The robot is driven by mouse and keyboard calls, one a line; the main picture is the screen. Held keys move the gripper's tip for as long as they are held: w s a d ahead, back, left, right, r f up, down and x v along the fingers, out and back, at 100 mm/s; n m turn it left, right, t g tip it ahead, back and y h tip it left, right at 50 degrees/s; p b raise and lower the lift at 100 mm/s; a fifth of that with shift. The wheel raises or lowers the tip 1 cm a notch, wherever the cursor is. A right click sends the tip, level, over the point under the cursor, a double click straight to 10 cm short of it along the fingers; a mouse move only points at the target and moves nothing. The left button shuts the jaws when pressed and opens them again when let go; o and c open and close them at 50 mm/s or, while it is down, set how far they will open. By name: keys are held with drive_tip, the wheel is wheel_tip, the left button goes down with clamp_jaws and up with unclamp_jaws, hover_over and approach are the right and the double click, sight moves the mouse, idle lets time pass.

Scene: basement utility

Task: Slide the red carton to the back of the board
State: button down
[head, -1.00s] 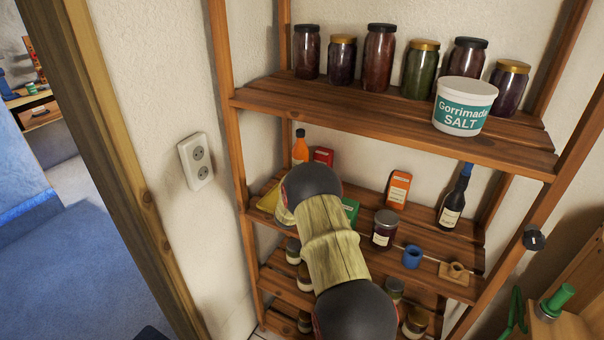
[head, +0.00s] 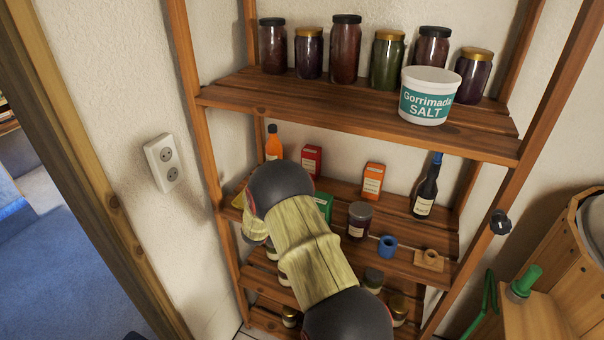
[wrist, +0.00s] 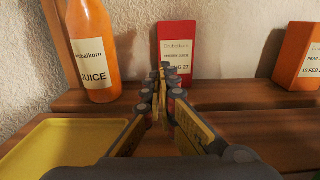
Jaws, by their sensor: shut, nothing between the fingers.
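The red carton (head: 312,161) stands upright near the back wall on the middle shelf board (head: 406,254). In the wrist view the red carton (wrist: 177,52) shows its cream label straight ahead, its lower part covered by the fingers. My gripper (wrist: 163,70) is shut and empty, its tips in front of the carton's face. I cannot tell if they touch it. In the head view my arm hides the gripper and part of the board.
An orange juice bottle (wrist: 90,50) stands left of the carton, an orange carton (wrist: 298,56) to its right. A yellow tray (wrist: 62,150) lies at front left. A green box (head: 323,205), a dark jar (head: 359,220) and a blue cup (head: 387,246) stand further forward. The upper shelf (head: 360,115) is overhead.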

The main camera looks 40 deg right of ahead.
drive_tip(key=a, duration=0.4)
drive_tip(key=shift+w+a, duration=0.2)
drive_tip(key=shift+a, duration=0.2)
drive_tip(key=s+a+r+m+g+y, duration=0.2)
drive_tip(key=s+a+r+m+g, duration=0.15)
drive_tip(key=s+r+m, duration=0.5)
drive_tip(key=s+a+r+m+g+y, duration=0.25)
drive_tip(key=s+a+r+m, duration=0.25)
drive_tip(key=s, duration=0.6)
drive_tip(key=s+a+m+t+y, duration=0.1)
drive_tip(key=s+a+m+y, duration=0.2)
drive_tip(key=a, duration=0.6)
drive_tip(key=s+a+r+m+t+y, duration=0.1)
drive_tip(key=s+a+m+y, duration=0.2)
drive_tip(key=s+a+y, duration=0.2)
drive_tip(key=s+a+m+t+y, duration=0.2)
drive_tip(key=s+a, duration=0.7)
drive_tip(key=a, duration=0.6)
drive_tip(key=shift+r+m+y, duration=0.3)
drive_tip(key=shift+m+y, duration=0.45)
drive_tip(key=shift+y, duration=0.2)
drive_tip(key=c, duration=2.6)
unclamp_jaws()
drive_tip(key=o, duration=0.4)
drive_tip(key=shift+d, duration=0.1)
drive_tip(key=shift+c, duration=0.2)
